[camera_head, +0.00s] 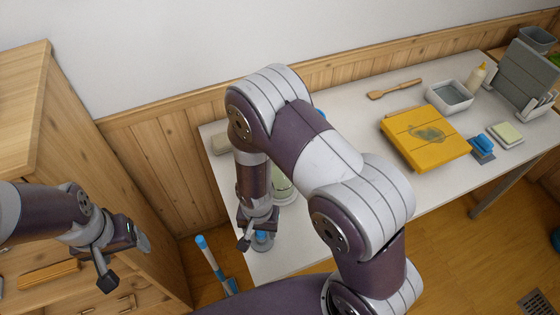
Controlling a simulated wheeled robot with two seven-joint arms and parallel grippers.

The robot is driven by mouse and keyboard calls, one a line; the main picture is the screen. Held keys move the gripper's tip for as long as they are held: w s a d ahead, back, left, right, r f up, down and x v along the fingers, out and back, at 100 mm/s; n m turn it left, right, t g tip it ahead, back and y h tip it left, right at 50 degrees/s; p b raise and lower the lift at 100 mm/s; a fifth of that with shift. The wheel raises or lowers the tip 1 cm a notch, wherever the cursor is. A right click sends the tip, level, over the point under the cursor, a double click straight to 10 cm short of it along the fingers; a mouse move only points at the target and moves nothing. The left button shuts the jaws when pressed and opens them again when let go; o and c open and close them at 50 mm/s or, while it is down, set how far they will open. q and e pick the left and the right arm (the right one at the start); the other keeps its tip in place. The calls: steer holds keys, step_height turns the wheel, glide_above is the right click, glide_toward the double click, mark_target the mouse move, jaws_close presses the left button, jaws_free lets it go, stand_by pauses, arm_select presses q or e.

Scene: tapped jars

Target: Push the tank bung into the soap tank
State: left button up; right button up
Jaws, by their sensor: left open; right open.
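A pale jar with greenish contents (284,186) stands on the white table, partly hidden behind my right arm; it may be the soap tank. My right gripper (252,236) is open, low over the table's near left end, in front of this jar. A small grey and blue piece (263,240) is right at its fingers, partly covered; I cannot tell whether it is the tank bung or whether the fingers touch it. My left gripper (122,266) is open and empty, left of the table in front of the wooden cabinet.
The white table (340,110) holds a yellow box (424,138), a grey basin (450,96), a wooden spatula (394,89), a bottle (476,78), a blue-handled brush (482,146) and a sponge (505,135). A wooden cabinet (70,130) stands left. My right arm blocks the table's middle.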

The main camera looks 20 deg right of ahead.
steer(key=shift+p, duration=0.3)
stand_by(0.5)
steer(key=c, duration=1)
steer(key=o, duration=1.3)
